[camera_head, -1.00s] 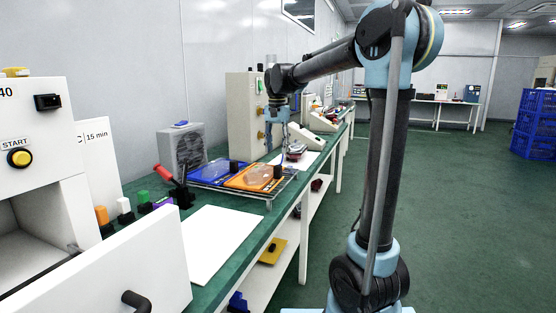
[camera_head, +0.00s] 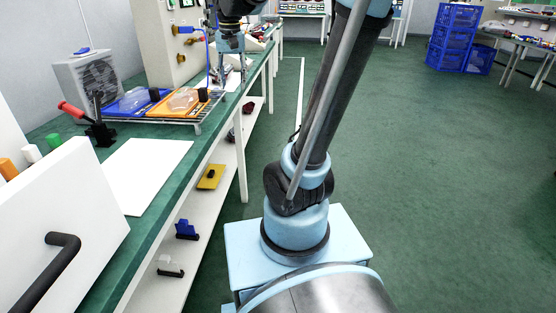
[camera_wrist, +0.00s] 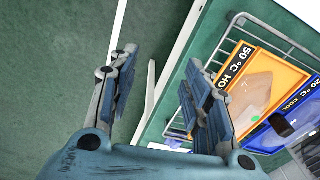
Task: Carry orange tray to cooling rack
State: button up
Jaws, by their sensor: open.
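The orange tray (camera_head: 165,111) lies flat on the wire cooling rack (camera_head: 186,122) on the green bench, with a clear moulded piece on it. The blue tray (camera_head: 127,106) sits beside it on the left, on the same rack. In the wrist view the orange tray (camera_wrist: 245,58) carries a "50 °C" label, and the blue tray (camera_wrist: 262,142) shows "20 °C". My gripper (camera_head: 231,62) is open and empty, beyond and to the right of the orange tray, apart from it. In the wrist view its fingers (camera_wrist: 160,65) stand apart over the bench edge and floor.
A white sheet (camera_head: 145,172) lies on the bench nearer to me. A red-handled clamp (camera_head: 98,127) and a grey fan box (camera_head: 88,80) stand left of the rack. An open white door (camera_head: 70,220) juts out at lower left.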

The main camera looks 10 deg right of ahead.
jog(key=s+d+f+n, duration=0.1)
jog(key=s+d+f, duration=0.2)
jog(key=s+f, duration=0.3)
jog(key=s+d+f+t, duration=0.1)
jog(key=s+d+f, duration=0.3)
jog(key=s+f, duration=0.3)
jog(key=s+d+f+n, duration=0.1)
jog(key=s+d+f, duration=0.2)
jog(key=s+f, duration=0.4)
jog(key=shift+s+d+f+n, duration=0.25)
jog(key=shift+d+f+n, duration=0.05)
jog(key=shift+d+f, duration=0.15)
